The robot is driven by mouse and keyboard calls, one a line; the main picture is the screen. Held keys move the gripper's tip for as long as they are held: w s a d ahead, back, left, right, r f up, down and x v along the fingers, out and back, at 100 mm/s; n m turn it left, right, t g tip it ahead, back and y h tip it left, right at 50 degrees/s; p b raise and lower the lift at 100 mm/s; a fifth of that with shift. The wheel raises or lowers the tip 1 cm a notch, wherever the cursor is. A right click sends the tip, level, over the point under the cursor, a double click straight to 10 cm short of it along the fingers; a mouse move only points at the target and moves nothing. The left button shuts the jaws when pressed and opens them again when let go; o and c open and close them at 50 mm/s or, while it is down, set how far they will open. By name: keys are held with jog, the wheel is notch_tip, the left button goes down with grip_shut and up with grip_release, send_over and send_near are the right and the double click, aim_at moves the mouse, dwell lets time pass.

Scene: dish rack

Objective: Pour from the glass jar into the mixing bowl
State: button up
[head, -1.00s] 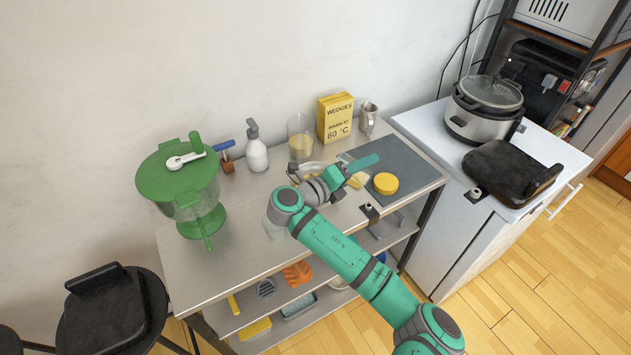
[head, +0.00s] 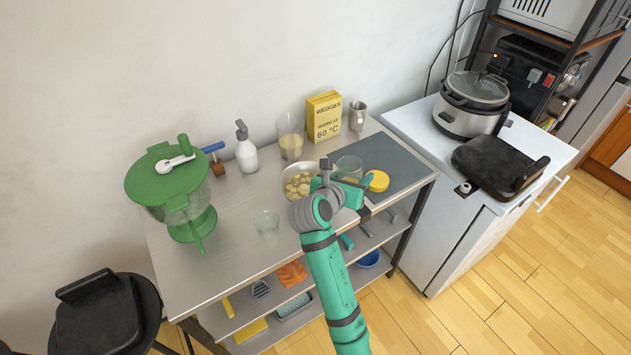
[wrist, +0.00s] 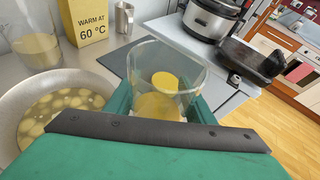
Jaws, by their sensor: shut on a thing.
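My gripper (head: 346,186) is shut on a clear glass jar (head: 349,165). The jar also stands between the green fingers in the wrist view (wrist: 172,62), roughly upright with its open rim up. Yellowish contents show low in it, though the yellow lid behind shows through the glass. A dark bar and the green gripper body hide its lower part. The mixing bowl (head: 287,193) is left of the jar, on the steel table. It holds several pale yellow round pieces in liquid. Its pale inner wall shows at the left of the wrist view (wrist: 20,102).
A yellow lid (head: 378,181) lies on the grey board (head: 398,160). A tall glass (head: 290,138), yellow box (head: 324,117), metal cup (head: 357,114) and soap bottle (head: 246,149) stand behind. An empty glass (head: 266,223) and green spinner (head: 170,185) are left. The front-left tabletop is clear.

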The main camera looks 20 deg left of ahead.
jog(key=shift+s+d+f+m+y, duration=0.1)
jog(key=shift+s+f+m+y, duration=0.05)
jog(key=shift+m+y, duration=0.35)
jog(key=shift+r, duration=1.55)
